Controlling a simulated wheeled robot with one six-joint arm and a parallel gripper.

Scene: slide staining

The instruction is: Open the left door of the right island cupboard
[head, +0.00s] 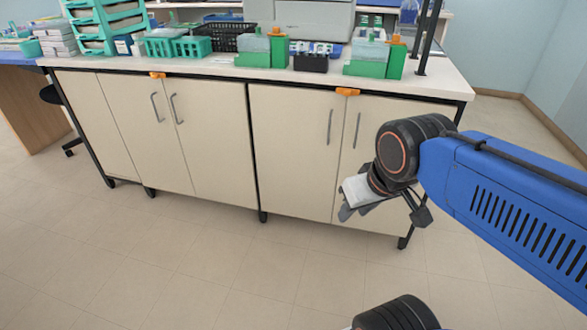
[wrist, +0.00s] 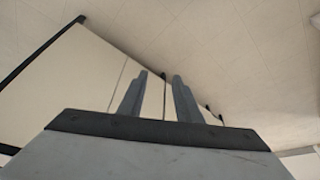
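The right island cupboard has two cream doors in the head view. Its left door (head: 288,150) is shut, with a vertical metal handle (head: 330,127) near its right edge. The right door (head: 375,115) is also shut, with its own handle (head: 356,130) beside the middle seam; my arm covers part of it. My gripper (head: 347,210) hangs low in front of the right door, apart from both handles. In the wrist view, my gripper's two fingers (wrist: 160,78) stand apart with nothing between them. Cream cupboard panels (wrist: 55,80) show beyond them, but no handle shows there.
The left cupboard (head: 150,135) is shut too. Orange pieces (head: 347,91) sit at the worktop's front edge. Green holders (head: 375,60), a black basket (head: 229,37) and racks stand on the worktop (head: 440,85). The floor (head: 180,260) before the island is clear.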

